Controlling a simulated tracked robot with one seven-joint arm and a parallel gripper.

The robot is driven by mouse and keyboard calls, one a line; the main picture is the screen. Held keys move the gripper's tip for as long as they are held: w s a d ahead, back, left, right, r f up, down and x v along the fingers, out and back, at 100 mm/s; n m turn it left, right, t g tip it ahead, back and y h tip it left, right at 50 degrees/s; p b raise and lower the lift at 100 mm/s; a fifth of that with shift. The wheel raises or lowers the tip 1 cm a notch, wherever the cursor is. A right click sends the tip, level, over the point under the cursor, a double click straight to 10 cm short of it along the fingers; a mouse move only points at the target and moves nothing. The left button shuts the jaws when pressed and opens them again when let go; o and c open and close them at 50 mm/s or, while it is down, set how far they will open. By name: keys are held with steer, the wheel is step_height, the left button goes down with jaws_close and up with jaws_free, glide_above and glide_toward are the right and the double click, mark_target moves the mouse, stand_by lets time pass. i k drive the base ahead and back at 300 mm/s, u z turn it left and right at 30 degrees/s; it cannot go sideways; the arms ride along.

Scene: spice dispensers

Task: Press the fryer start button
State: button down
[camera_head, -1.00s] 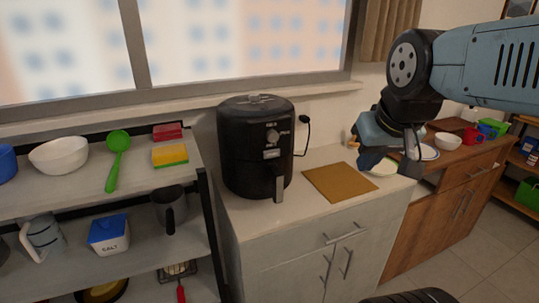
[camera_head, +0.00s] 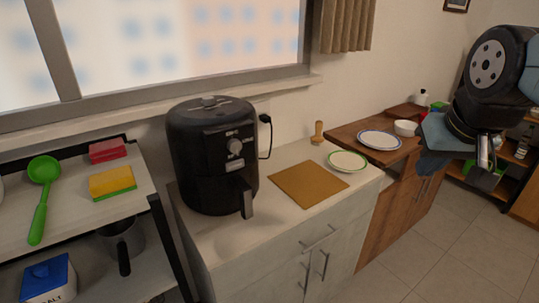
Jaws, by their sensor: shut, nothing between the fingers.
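The black air fryer (camera_head: 205,160) stands upright on the white counter at the left of centre. I cannot make out a separate start button. My gripper (camera_head: 484,170) is at the right of the view, far from the fryer and off to its right. It is shut and empty, and my wrist partly covers the wooden cabinet and shelf behind it.
A brown board (camera_head: 309,185) lies on the counter right of the fryer. A green-rimmed plate (camera_head: 347,161) and a wooden pepper mill (camera_head: 318,133) stand beyond it. A shelf with a green ladle (camera_head: 40,200) and sponges (camera_head: 112,183) is at the left. A window is behind.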

mark_target(236, 164)
steer(key=z, duration=0.8)
steer(key=k, duration=2.1)
steer(key=u, duration=1)
steer(key=i, duration=1)
steer(key=z, duration=0.1)
